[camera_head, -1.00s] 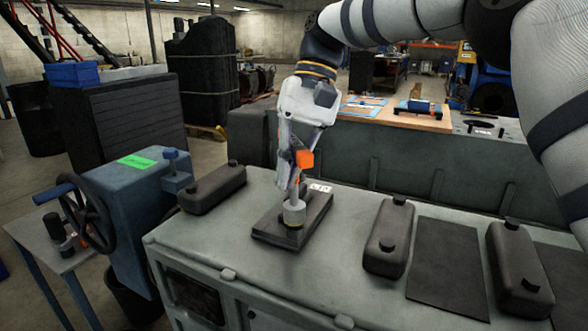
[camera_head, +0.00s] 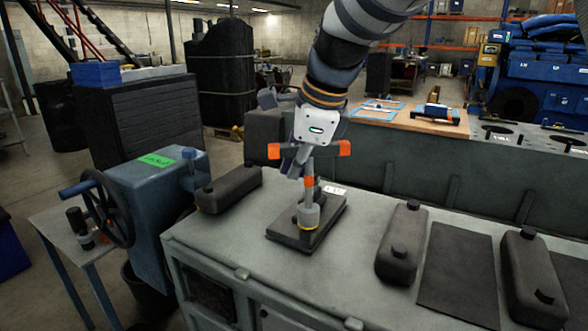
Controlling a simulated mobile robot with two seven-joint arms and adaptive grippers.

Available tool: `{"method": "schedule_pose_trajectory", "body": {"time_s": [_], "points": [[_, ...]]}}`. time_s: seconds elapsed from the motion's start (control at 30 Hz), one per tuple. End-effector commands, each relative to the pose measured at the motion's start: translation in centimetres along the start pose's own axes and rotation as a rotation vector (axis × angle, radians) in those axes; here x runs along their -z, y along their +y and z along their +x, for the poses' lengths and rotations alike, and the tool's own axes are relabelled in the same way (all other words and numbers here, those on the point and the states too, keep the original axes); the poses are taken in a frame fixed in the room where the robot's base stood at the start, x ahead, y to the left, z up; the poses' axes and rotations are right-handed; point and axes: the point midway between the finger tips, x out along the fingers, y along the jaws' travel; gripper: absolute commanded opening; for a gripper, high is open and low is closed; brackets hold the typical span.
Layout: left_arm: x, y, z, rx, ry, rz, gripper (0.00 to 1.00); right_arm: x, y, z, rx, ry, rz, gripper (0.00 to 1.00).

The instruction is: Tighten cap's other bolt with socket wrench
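A T-handled socket wrench (camera_head: 309,182) stands upright, with orange handle ends, an orange collar and a wide grey socket (camera_head: 309,214) at its foot. The socket rests over a dark flat block (camera_head: 321,224) on the grey-green bench top. It hides the cap and any bolt beneath it. My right gripper (camera_head: 297,163) comes down from above and appears shut on the wrench at its crossbar. The crossbar lies nearly left to right in the picture. My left gripper is not in view.
The bench top (camera_head: 350,260) carries a dark canister (camera_head: 229,190) left of the block and two more (camera_head: 402,245) (camera_head: 530,276) at right, with a dark mat (camera_head: 458,268) between. A blue machine with a handwheel (camera_head: 108,208) stands left. Clear bench lies in front.

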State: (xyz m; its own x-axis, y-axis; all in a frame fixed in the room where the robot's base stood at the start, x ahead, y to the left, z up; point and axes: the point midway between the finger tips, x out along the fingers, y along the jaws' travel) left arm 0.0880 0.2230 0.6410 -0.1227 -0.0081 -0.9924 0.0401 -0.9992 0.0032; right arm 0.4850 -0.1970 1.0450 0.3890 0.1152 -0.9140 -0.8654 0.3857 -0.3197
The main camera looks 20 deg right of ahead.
Motion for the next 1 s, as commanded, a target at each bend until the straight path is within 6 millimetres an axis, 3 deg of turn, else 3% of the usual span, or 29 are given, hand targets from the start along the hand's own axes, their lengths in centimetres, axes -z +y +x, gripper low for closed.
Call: {"method": "schedule_pose_trajectory", "body": {"time_s": [0.27, 0.5, 0.7, 1.0], "points": [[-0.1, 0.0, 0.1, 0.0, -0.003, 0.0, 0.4, 0.1, 0.1, 0.3, 0.003, 0.016, 0.037, 0.0], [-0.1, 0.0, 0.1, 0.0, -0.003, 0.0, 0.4, 1.2, -0.7, 0.4, 0.15, 0.199, 0.558, 0.0], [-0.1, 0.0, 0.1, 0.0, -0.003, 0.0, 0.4, 1.7, -1.1, 0.5, 0.215, 0.281, 0.804, 0.0], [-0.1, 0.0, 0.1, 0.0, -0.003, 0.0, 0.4, 1.8, -1.2, 0.4, 0.225, 0.289, 0.839, 0.0]]}}
